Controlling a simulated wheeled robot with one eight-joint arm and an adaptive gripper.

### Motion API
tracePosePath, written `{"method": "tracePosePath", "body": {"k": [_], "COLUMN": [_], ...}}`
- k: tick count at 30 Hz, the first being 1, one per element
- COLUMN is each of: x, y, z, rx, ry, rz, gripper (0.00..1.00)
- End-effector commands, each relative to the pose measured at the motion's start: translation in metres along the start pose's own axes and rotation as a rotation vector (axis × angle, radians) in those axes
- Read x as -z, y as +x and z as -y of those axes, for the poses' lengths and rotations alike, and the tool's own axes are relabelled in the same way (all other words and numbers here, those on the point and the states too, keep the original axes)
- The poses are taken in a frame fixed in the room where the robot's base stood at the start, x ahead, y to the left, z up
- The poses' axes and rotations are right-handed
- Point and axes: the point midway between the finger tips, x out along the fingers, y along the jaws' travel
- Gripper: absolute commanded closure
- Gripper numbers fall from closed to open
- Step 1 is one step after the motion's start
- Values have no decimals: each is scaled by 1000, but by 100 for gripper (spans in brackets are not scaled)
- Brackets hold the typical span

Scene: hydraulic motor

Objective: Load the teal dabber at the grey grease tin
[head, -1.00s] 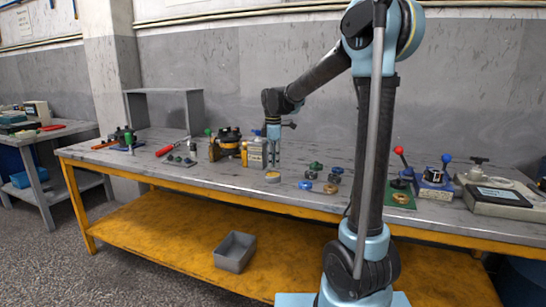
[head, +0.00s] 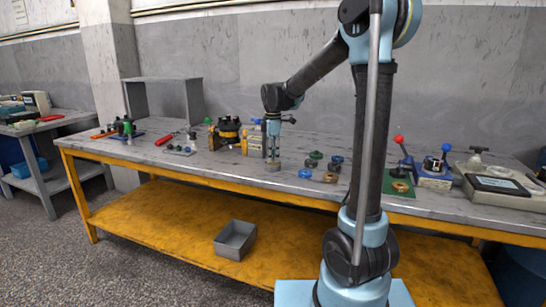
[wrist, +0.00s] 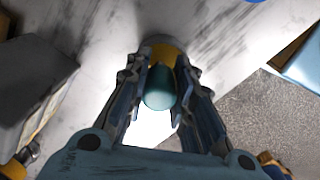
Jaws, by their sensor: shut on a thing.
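My gripper (head: 273,150) is shut on the teal dabber (wrist: 158,88), whose rounded teal end shows between the fingers in the wrist view. The grey grease tin (head: 273,166) stands on the workbench directly below my gripper. In the wrist view the tin (wrist: 176,43) shows past the fingertips, with yellow grease inside its grey rim. The dabber's far end points into the tin's outline, over the grease. The fingers partly hide the tin, and I cannot tell whether the dabber touches the grease.
Blue, green and dark knobs (head: 306,173) lie right of the tin on the workbench (head: 225,170). A yellow-black motor (head: 229,130) and a yellow post (head: 244,143) stand to its left. A grey bin (head: 235,240) sits on the lower shelf. The bench's front edge is close.

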Motion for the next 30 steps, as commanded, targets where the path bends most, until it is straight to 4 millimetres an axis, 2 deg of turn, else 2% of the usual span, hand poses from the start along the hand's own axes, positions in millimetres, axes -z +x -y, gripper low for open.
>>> {"method": "tracePosePath", "body": {"k": [30], "x": [0], "y": [8], "z": [0], "rx": [0], "ry": [0], "rz": [0], "gripper": [97]}}
